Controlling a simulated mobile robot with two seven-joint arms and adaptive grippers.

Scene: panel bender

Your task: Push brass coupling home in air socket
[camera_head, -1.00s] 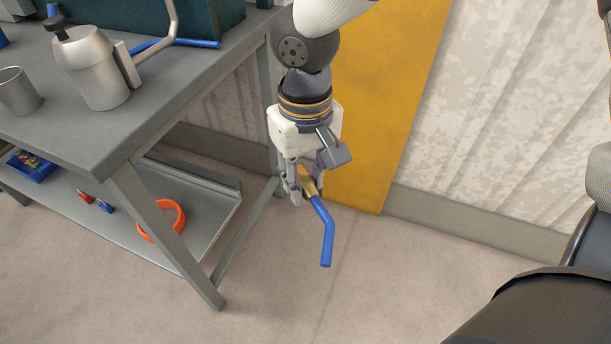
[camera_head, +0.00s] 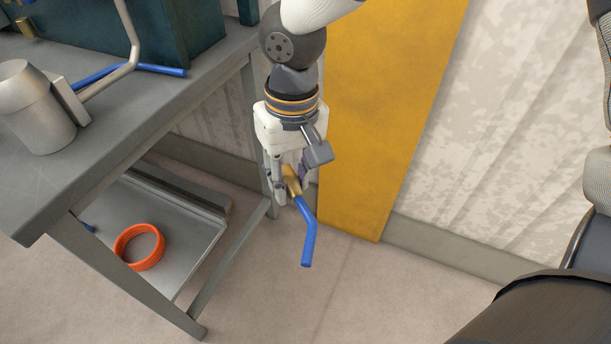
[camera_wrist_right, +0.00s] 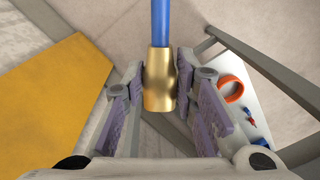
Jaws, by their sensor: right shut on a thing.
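My right gripper (camera_head: 288,193) is shut on the brass coupling (camera_head: 292,186) beside the bench's right end, below the level of its top. A short bent blue hose (camera_head: 309,235) hangs from the coupling. In the right wrist view the coupling (camera_wrist_right: 160,82) sits between the purple-padded fingers, with the blue hose (camera_wrist_right: 161,22) running away from it. A small brass fitting (camera_head: 25,28) shows by the teal machine (camera_head: 178,32) at the upper left; I cannot tell whether it is the air socket. My left gripper is out of view.
The grey bench (camera_head: 130,120) fills the left, with a silver canister (camera_head: 36,108) and a bent pipe on top. An orange ring (camera_head: 140,247) lies on the lower shelf. A yellow panel (camera_head: 385,110) stands behind the gripper. A dark chair (camera_head: 540,310) is at right. Floor between is clear.

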